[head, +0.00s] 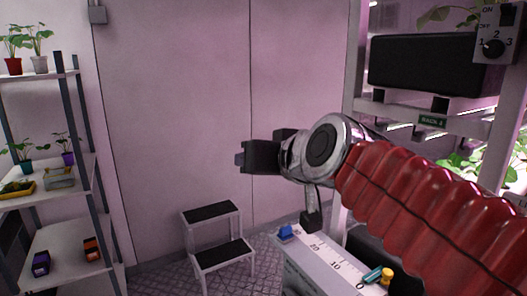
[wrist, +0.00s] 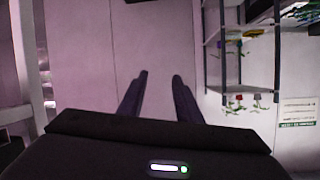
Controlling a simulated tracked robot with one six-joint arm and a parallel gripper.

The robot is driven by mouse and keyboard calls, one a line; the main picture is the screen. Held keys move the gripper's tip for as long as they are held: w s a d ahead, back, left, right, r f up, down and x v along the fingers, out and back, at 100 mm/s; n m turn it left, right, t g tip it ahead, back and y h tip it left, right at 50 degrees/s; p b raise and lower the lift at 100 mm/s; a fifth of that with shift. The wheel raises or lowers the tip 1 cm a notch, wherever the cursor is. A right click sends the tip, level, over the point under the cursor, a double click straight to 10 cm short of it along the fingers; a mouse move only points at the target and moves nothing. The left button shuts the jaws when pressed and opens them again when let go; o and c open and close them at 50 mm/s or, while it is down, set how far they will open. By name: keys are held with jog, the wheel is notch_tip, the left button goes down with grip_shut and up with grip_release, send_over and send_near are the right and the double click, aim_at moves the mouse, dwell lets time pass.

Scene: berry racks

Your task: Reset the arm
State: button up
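My gripper (head: 241,160) is held in the air in the middle of the head view, pointing left, at the end of my arm with its red ribbed sleeve. In the wrist view my gripper (wrist: 160,76) shows two dark fingers standing apart with nothing between them. Only the pale wall lies behind the gap. The wrist picture looks upside down, with potted plants hanging downward.
A shelf unit (head: 73,165) with potted plants stands at the left. A step stool (head: 213,213) stands on the floor by the wall. A plant rack (head: 432,120) is at the right, behind my arm. A ruler-marked surface (head: 320,252) lies below, holding small items.

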jog(key=s+d+f+m+g+h, duration=0.1)
jog(key=s+d+f+g+h, duration=0.1)
jog(key=s+d+f, duration=0.3)
jog(key=s+d+f+m+g+h, duration=0.1)
jog(key=s+d+f, duration=0.5)
jog(key=f, duration=0.7)
jog(key=s+d+f+g+h, duration=0.3)
jog(key=s+d+f, duration=0.3)
jog(key=s+f, duration=0.2)
jog(key=shift+s+d+f+m+g, duration=0.15)
jog(key=shift+s+f+m+g, duration=0.25)
jog(key=shift+f, duration=0.5)
